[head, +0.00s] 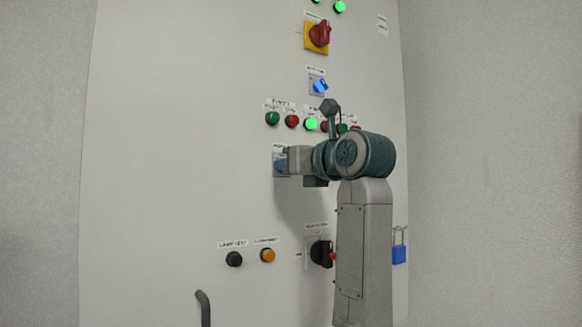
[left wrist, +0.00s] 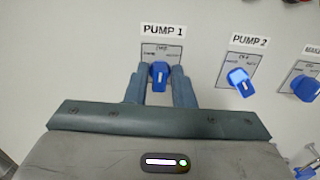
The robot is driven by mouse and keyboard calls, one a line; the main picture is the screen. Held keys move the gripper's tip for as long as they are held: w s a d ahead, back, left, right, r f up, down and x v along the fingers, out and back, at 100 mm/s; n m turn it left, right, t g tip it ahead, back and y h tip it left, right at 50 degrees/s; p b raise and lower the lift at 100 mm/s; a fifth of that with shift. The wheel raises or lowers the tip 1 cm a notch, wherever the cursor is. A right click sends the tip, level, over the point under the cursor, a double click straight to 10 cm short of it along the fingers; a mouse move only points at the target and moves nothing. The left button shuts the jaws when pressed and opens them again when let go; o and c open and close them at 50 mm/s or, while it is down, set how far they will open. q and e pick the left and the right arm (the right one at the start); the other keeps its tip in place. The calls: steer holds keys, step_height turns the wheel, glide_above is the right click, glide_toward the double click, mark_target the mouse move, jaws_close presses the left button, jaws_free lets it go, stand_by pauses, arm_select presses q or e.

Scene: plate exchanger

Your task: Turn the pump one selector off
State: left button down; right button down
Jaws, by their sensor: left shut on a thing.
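The pump one selector is a small blue knob (left wrist: 160,72) on a grey plate under a "PUMP 1" label in the left wrist view. Its white mark looks close to upright. My left gripper (left wrist: 160,80) has one finger on each side of the knob and is shut on it. In the head view my left gripper (head: 290,161) reaches the panel at the selector's blue-grey plate (head: 278,168). There the gripper hides most of the knob. My right gripper is in neither view.
The Pump 2 selector (left wrist: 238,81) and another blue selector (left wrist: 305,88) sit to the right. Above are round buttons and lamps (head: 272,118), a blue selector (head: 320,86) and a red switch (head: 320,34). Below are a black button (head: 234,259) and an orange one (head: 267,255).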

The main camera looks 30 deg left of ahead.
arm_select(q)
steer(key=shift+r, duration=0.15)
steer(key=c, duration=1.4)
jaws_free()
steer(key=shift+c, duration=0.2)
steer(key=b+v, duration=0.5)
steer(key=v, duration=0.5)
steer(key=shift+s+d, duration=0.2)
steer(key=shift+d, duration=0.15)
